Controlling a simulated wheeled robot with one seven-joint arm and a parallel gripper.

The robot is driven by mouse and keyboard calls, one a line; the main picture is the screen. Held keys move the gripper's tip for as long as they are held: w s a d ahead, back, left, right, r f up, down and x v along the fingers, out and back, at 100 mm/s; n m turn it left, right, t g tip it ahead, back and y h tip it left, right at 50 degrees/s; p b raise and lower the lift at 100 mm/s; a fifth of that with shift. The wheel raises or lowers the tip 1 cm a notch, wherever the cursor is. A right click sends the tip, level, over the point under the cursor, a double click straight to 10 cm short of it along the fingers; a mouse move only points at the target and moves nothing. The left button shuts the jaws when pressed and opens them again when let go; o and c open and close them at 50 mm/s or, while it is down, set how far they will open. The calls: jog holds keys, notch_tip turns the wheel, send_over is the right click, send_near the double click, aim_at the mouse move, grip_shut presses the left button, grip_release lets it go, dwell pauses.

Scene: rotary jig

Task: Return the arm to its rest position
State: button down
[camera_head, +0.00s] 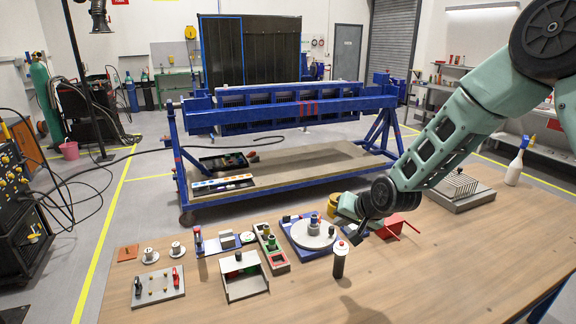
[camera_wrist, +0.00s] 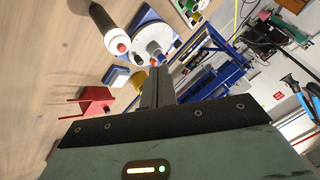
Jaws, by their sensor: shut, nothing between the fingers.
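My green arm reaches in from the right in the head view. My gripper (camera_head: 356,237) hangs low over the workbench (camera_head: 440,262), with its fingers partly hidden by the wrist. In the wrist view my gripper (camera_wrist: 159,75) shows its fingers together with nothing held. The rotary jig, a pale round disc (camera_head: 300,237) on a blue base with a grey and blue piece at its centre, stands just left of my gripper. The disc also shows beyond the fingertips in the wrist view (camera_wrist: 143,36). I cannot tell whether the fingers touch anything.
A red stand (camera_head: 400,226) and a yellow cylinder (camera_head: 333,206) are nearby. Fixtures and a grey box (camera_head: 245,287) fill the bench's left. The front right of the bench is clear.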

jog(key=s+a+r+n+g+b, duration=0.2)
jog(key=s+a+n, duration=0.15)
jog(key=s, duration=0.65)
jog(key=s+a+r+n+g+b, duration=0.1)
jog(key=s+a+r+n+g, duration=0.2)
jog(key=s, duration=0.7)
jog(key=s+d+n+g+h+b, duration=0.2)
jog(key=s+n+h, duration=0.1)
jog(key=s, duration=1.6)
jog(key=shift+f+n, duration=0.15)
jog(key=shift+n, duration=0.6)
